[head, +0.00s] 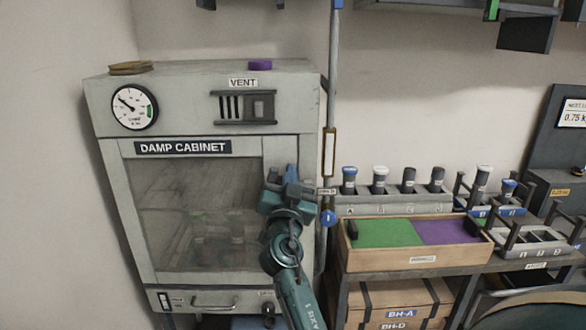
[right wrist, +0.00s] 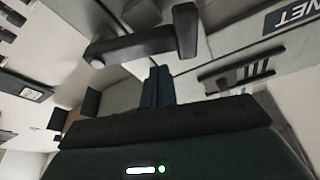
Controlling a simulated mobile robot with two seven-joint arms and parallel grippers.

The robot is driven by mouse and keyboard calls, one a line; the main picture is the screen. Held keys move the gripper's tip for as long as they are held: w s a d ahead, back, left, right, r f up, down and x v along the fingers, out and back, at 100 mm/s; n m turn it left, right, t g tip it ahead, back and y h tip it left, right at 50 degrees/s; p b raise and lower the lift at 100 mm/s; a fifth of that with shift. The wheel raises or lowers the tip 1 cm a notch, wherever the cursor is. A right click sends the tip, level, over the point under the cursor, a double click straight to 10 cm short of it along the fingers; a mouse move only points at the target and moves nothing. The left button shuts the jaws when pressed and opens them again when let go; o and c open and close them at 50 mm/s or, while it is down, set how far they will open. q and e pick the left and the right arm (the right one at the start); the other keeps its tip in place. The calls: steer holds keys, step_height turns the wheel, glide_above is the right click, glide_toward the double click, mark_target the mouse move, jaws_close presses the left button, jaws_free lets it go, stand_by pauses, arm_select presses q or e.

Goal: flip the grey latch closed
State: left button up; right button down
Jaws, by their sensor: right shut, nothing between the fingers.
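In the right wrist view a dark grey lever-like piece (right wrist: 145,42), likely the grey latch, stands out from a pale surface. It has a rounded pivot at the left and a broad block at the right end. My right gripper (right wrist: 158,75) is shut and empty, its fingertips just below the lever; I cannot tell whether they touch it. In the head view my right gripper (head: 291,180) is in front of the right edge of the damp cabinet's door (head: 205,262). It hides what lies behind it, and I cannot pick out the lever there. My left gripper is not in view.
The damp cabinet (head: 180,85) carries a gauge (head: 134,107) and a vent slider (head: 243,107). A vertical pipe (head: 332,80) runs close to the right of the gripper. Further right are a rack of capped tubes (head: 385,204) and a wooden tray (head: 420,259) with green and purple areas.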

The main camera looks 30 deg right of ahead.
arm_select(q)
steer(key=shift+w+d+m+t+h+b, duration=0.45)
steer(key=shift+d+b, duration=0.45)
steer(key=shift+b, duration=0.95)
arm_select(e)
steer(key=shift+w+a+f+n+t+y, duration=0.1)
steer(key=shift+a+f+n+t+y, duration=0.2)
steer(key=shift+f+n, duration=0.45)
steer(key=shift+w+a+f+n+t+y, duration=0.15)
steer(key=shift+f+n+t+y, duration=0.2)
steer(key=shift+n, duration=0.75)
steer(key=shift+w+a+f+n+t+y, duration=0.15)
steer(key=shift+a+f+n+y, duration=0.15)
steer(key=shift+f+n, duration=0.5)
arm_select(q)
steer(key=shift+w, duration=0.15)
arm_select(e)
steer(key=shift+r, duration=0.35)
